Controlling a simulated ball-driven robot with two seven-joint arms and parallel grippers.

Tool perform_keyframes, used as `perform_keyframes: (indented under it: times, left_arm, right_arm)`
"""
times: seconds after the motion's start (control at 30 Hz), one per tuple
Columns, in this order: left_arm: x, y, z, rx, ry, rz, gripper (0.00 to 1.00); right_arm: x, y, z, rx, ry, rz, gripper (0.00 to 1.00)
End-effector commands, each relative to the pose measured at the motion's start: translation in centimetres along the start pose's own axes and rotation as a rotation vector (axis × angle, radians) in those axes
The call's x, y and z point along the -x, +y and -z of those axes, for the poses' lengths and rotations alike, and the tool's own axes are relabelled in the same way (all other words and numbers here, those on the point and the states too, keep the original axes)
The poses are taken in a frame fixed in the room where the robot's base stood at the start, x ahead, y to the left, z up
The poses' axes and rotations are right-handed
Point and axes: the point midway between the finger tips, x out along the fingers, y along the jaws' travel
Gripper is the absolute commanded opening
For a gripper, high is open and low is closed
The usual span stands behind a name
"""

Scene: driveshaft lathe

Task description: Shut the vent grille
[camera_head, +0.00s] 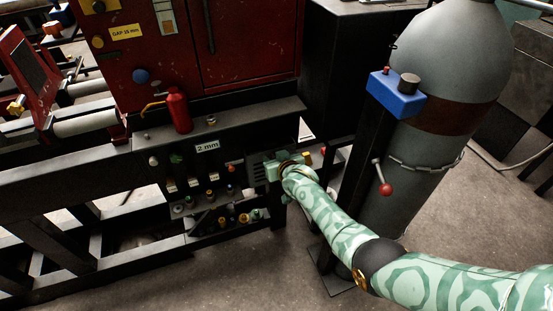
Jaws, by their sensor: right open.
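The vent grille seems to be the small grey slatted piece (257,173) at the right end of the black machine panel, just right of the "2 mm" label. My right gripper (279,167) is at the right side of this piece, at the end of my green patterned arm. It is open, and its fingers are small and partly hidden by the wrist. I cannot tell whether it touches the grille, or how far the grille stands open. My left gripper is not in view.
A red fire extinguisher (178,110) stands on the ledge above the panel. Several knobs and fittings stick out below the label (207,146). A large grey cylinder (432,150) with a blue box (397,94) and a red-knobbed lever (385,188) stands right of my gripper.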

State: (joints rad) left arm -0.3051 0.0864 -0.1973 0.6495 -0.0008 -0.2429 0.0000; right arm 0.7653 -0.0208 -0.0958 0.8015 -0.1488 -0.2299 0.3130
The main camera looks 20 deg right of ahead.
Motion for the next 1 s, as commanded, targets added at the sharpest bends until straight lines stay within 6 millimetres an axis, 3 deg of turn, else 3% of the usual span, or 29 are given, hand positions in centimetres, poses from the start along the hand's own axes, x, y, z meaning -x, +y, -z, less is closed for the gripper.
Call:
perform_keyframes:
  times: [0.13, 0.23, 0.5, 0.7, 1.0]
  left_arm:
    - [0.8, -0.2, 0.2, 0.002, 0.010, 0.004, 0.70]
    - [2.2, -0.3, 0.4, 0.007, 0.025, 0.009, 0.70]
    - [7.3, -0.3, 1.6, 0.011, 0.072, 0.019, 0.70]
    - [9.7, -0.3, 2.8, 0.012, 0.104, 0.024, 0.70]
    - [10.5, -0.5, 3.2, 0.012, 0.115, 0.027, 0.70]
  right_arm:
    - [1.0, 0.0, 0.2, 0.001, -0.001, 0.000, 0.44]
    - [2.8, 0.0, 0.7, 0.001, 0.002, 0.000, 0.44]
    - [10.2, 0.0, 1.2, 0.000, 0.006, 0.000, 0.44]
    - [14.3, 0.0, 0.7, 0.000, 0.004, 0.000, 0.44]
    - [16.3, 0.0, 0.1, 0.000, 0.001, 0.000, 0.44]
